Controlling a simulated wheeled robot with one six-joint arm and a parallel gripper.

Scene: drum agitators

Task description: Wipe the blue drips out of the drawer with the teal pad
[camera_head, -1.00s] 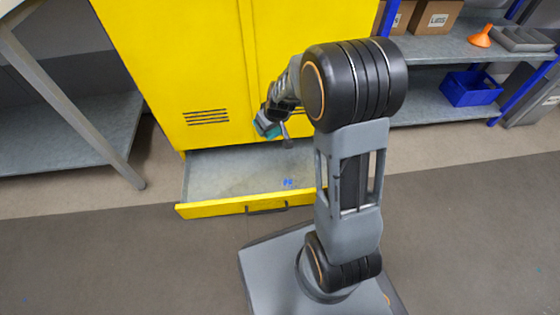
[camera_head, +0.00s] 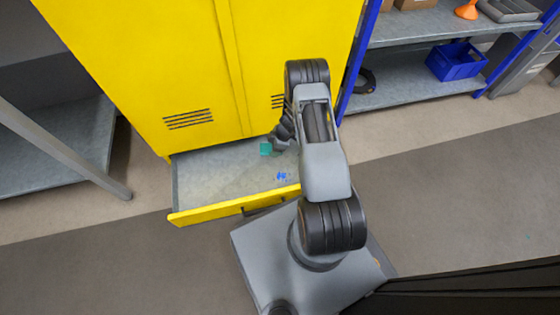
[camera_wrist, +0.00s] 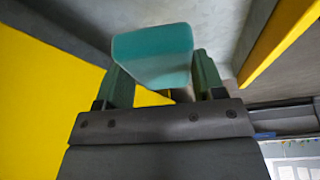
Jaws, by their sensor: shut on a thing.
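My gripper (camera_wrist: 157,85) is shut on the teal pad (camera_wrist: 153,54), which sits between its fingers in the wrist view. In the head view the pad (camera_head: 266,149) shows over the back part of the open drawer (camera_head: 215,178), left of my arm. I cannot tell whether it touches the drawer floor. The blue drips (camera_head: 283,177) are a small cluster on the drawer's grey floor, nearer its yellow front and to the right of the pad. My arm hides the right end of the drawer.
The yellow cabinet (camera_head: 190,70) rises right behind the drawer. A workbench leg (camera_head: 70,155) stands at the left. A shelf at the right holds a blue bin (camera_head: 456,62) and an orange funnel (camera_head: 467,10). The floor left of my base is clear.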

